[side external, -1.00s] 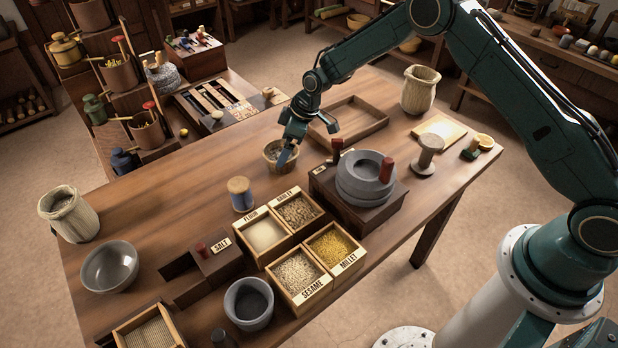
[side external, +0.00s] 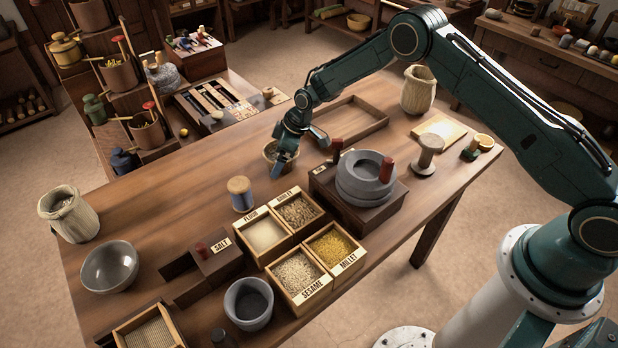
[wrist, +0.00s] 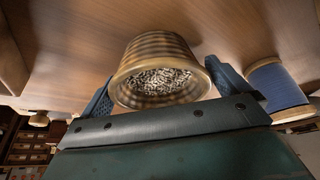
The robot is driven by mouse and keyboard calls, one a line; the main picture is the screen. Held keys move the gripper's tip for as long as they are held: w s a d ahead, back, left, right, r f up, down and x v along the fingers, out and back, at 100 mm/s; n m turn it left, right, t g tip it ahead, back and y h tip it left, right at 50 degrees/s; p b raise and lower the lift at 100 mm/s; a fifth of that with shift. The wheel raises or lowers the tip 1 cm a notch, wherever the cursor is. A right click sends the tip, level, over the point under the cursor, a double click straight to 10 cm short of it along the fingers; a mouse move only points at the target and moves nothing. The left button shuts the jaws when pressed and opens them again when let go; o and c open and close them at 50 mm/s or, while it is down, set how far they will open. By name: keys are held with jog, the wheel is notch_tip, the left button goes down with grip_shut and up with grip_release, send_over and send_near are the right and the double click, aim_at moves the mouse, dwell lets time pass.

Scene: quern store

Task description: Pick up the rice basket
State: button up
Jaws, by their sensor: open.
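In the wrist view the basket (wrist: 160,46) is upside down in the picture and holds pale and dark grains. My gripper (side external: 279,164) is low at the basket in the side view, partly covering it. In the wrist view its two blue fingers (wrist: 163,88) are apart, one on each side of the basket. I cannot tell whether either finger touches it.
A blue thread spool (side external: 242,196) stands close by, also near a finger in the wrist view (wrist: 278,86). An empty wooden tray (side external: 352,122) lies on the other side. Grain boxes (side external: 286,232) and a stone quern (side external: 366,180) stand nearer my base.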

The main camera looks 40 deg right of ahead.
jog(key=shift+c, duration=0.2)
jog(key=c, duration=1)
jog(key=shift+r, duration=0.2)
notch_tip(320, 180, up, 20)
jog(key=shift+f, duration=0.15)
dwell(0.4)
